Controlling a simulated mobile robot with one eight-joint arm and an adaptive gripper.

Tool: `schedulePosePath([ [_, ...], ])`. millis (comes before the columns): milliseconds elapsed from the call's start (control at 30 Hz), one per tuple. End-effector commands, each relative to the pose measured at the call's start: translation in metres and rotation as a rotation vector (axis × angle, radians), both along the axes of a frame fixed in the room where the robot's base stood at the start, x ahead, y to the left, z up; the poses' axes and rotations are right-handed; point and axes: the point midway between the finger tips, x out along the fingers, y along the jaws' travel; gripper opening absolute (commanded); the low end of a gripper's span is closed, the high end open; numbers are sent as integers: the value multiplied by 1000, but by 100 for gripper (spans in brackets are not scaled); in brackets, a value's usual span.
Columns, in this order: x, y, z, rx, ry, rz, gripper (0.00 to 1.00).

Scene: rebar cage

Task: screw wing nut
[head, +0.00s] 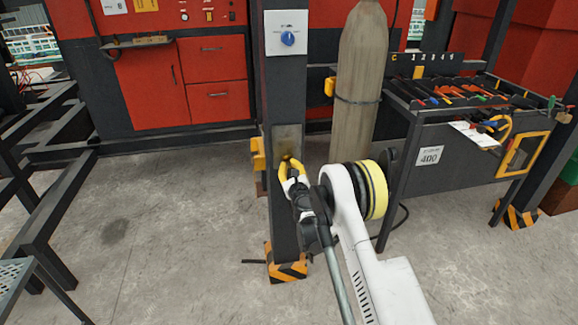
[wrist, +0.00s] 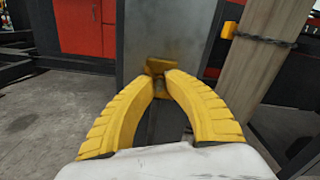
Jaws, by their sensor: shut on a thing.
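The wing nut (wrist: 158,66) is small and brass-coloured, on the front of a grey steel post (wrist: 150,30). It shows in the wrist view between the tips of my yellow fingers, its upper part sticking out above them. My gripper (wrist: 160,82) is shut on it. In the head view my gripper (head: 289,161) reaches the front of the dark post (head: 284,90), just below a bare metal plate (head: 288,138). The wing nut is too small and covered to make out there. Any stud or thread behind the nut is hidden.
A tool cart (head: 408,165) is farther right. Red cabinets (head: 152,88) stand behind.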

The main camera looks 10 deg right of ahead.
Motion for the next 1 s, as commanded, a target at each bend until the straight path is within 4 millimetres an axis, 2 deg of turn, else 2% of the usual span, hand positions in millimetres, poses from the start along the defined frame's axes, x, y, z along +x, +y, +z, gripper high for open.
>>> schedulePosePath([
  [1000,0,2,1,963,1,1,0],
])
